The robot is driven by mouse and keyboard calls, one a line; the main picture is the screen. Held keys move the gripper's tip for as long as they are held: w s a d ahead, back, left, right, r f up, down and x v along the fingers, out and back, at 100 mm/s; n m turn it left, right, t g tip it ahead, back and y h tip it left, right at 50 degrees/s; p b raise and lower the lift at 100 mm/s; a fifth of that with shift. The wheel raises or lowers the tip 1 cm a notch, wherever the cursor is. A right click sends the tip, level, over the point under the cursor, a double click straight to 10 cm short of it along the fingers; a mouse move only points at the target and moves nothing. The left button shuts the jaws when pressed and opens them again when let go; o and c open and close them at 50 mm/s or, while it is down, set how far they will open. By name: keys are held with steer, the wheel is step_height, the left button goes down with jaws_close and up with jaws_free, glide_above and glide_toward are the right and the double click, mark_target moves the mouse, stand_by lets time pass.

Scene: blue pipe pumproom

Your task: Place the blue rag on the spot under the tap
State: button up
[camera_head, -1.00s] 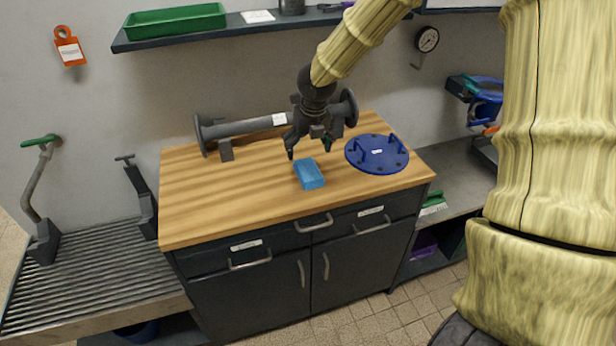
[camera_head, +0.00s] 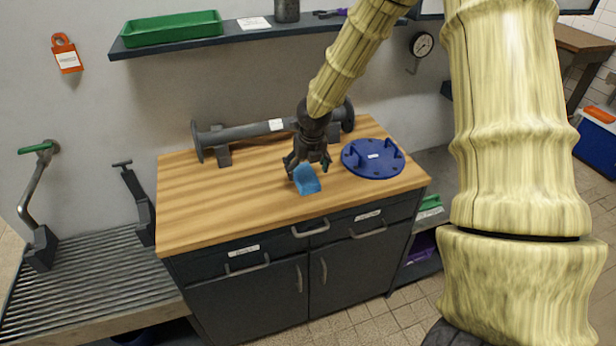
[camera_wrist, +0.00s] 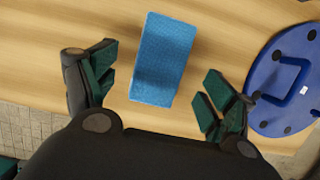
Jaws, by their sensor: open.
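The blue rag (camera_head: 307,181) lies on the wooden worktop (camera_head: 215,205), a folded rectangular pad. In the wrist view the rag (camera_wrist: 163,58) lies between the two green-padded fingers. My gripper (camera_head: 306,170) is open over the rag, with a finger to each side; the wrist view also shows my gripper (camera_wrist: 160,75) with clear gaps on both sides of the rag. A tap (camera_head: 34,185) with a green handle stands at the far left, over a ridged metal draining surface (camera_head: 85,285). No separate marked spot shows under it.
A dark flanged pipe (camera_head: 245,131) lies behind the rag, and a blue round flange cover (camera_head: 373,158) with handles lies to its right. A dark upright fitting (camera_head: 138,200) stands between tap and worktop. A shelf with a green tray (camera_head: 172,27) hangs above.

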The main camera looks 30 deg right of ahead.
mark_target(305, 175)
steer(key=shift+x, duration=1.7)
steer(key=c, duration=1.2)
steer(key=shift+r, duration=0.1)
